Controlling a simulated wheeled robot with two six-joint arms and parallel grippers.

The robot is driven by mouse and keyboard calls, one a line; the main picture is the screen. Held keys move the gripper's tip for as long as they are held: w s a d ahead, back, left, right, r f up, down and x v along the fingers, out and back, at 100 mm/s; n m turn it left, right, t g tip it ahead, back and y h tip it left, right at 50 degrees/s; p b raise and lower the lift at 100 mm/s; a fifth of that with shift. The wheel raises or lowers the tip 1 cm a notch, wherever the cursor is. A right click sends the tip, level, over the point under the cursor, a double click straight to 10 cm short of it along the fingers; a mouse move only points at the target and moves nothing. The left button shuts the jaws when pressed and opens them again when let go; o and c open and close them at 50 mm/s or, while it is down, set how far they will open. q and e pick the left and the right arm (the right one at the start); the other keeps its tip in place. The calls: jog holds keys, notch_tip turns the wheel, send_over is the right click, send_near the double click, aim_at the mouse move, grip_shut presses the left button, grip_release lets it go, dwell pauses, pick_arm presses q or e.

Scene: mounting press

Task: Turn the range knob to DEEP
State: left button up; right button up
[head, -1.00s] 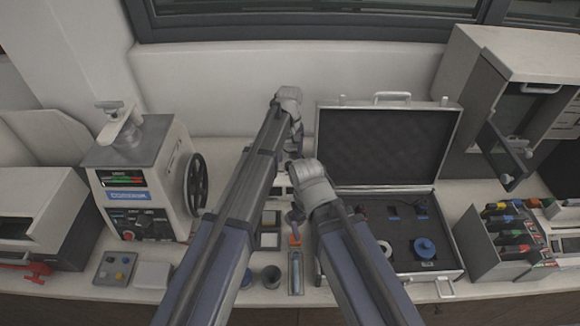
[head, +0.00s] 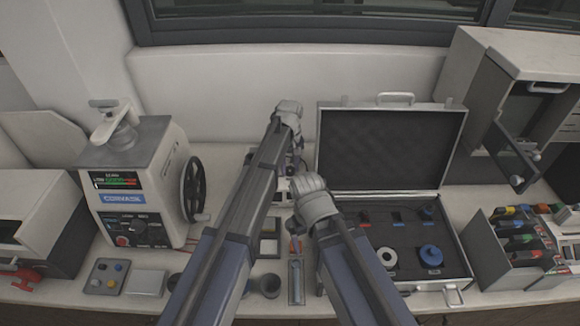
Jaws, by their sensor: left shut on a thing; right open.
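The grey-white press (head: 150,150) stands at the left, with a lit display (head: 115,180) and a dark control panel (head: 132,226) on its front. A dark round knob (head: 139,228) shows on that panel, but its markings are too small to read. I cannot tell if it is the range knob. My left gripper (head: 297,167) is mostly hidden behind my own arms at the middle back of the bench. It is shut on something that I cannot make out. My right gripper (head: 299,232) is open, low over the bench and partly covered by its wrist.
A black handwheel (head: 194,189) sticks out from the press's right side. An open case (head: 390,150) with dark foam and a blue round part (head: 430,256) stands to the right. A narrow grey tray (head: 296,284) lies in front. A marker rack (head: 500,265) stands far right.

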pick_arm(q)
grip_shut()
jog(key=m, duration=1.1)
jog(key=shift+m, duration=0.4)
dwell(0.6)
jog(key=o, duration=0.6)
grip_release()
jog(key=shift+o, duration=0.2)
